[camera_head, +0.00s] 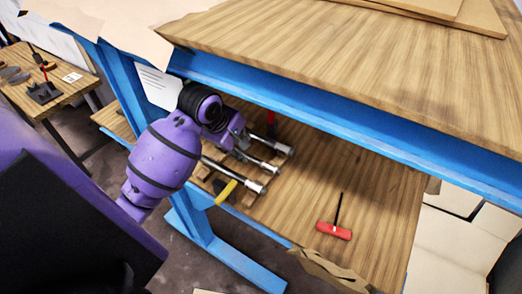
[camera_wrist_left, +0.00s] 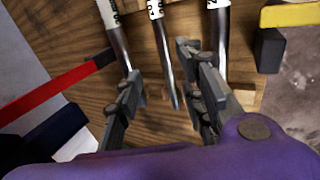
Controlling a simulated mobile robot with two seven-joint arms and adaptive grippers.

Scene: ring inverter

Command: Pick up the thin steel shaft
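Three steel shafts with white, dark-lettered labels lie side by side in the left wrist view. The middle one (camera_wrist_left: 164,62) looks thinner than the left shaft (camera_wrist_left: 118,45) and the right shaft (camera_wrist_left: 221,38). In the head view the thin shaft (camera_head: 262,165) lies between the other two on the lower wooden shelf. My left gripper (camera_wrist_left: 160,65) is open, with one finger on each side of the thin shaft's near end. I cannot tell whether either finger touches it. In the head view my left gripper (camera_head: 238,145) partly hides the shafts. My right gripper is not in view.
The blue-framed upper tabletop (camera_head: 360,60) overhangs the lower shelf (camera_head: 385,195). A yellow-handled tool (camera_head: 227,192) lies beside the shafts, and a red-handled tool (camera_wrist_left: 65,90) on their other side. A red T-handled tool (camera_head: 334,231) lies farther right, with bare shelf around it.

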